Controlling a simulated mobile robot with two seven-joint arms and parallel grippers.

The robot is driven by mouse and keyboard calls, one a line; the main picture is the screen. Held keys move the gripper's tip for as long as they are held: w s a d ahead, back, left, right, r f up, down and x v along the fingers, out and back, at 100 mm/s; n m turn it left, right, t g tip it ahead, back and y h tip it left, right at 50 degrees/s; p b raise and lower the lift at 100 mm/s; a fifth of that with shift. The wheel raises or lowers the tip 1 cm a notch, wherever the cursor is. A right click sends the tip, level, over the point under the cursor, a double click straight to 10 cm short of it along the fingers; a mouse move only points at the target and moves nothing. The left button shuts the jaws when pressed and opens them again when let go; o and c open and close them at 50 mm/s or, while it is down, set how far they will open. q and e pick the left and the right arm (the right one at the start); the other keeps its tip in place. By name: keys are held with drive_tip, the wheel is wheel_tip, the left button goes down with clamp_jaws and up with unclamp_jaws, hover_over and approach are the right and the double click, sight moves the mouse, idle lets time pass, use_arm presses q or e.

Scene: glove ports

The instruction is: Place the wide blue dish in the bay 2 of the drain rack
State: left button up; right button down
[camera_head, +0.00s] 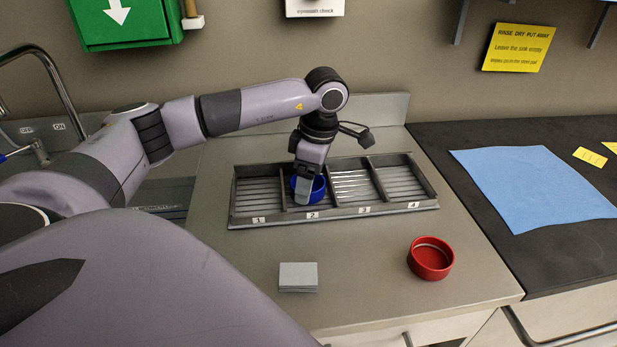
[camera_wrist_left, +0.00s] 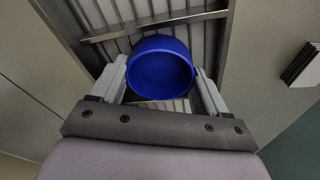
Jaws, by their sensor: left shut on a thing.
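The wide blue dish (camera_head: 316,188) is at bay 2 of the drain rack, partly hidden by my left gripper (camera_head: 307,184) in the head view. In the left wrist view the blue dish (camera_wrist_left: 160,68) lies between the two fingers of my left gripper (camera_wrist_left: 162,78), which is shut on it. The drain rack (camera_head: 334,211) has bays labelled 1 to 4 along its front edge; its slats (camera_wrist_left: 118,12) show behind the dish in the wrist view. I cannot tell whether the dish touches the bay floor. My right gripper is not in view.
A red dish (camera_head: 431,258) stands on the counter at front right. A grey stacked block (camera_head: 298,277) lies in front of the rack. A blue cloth (camera_head: 535,187) lies on the dark counter at right. A sink tap (camera_head: 40,150) is at left.

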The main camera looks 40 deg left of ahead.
use_arm(q)
drive_tip(key=shift+f, duration=0.15)
drive_tip(key=o, duration=1)
wheel_tip(320, 180, up, 12)
drive_tip(key=d, duration=0.1)
drive_tip(key=shift+w+d+p, duration=0.3)
drive_tip(key=shift+w+p, duration=0.15)
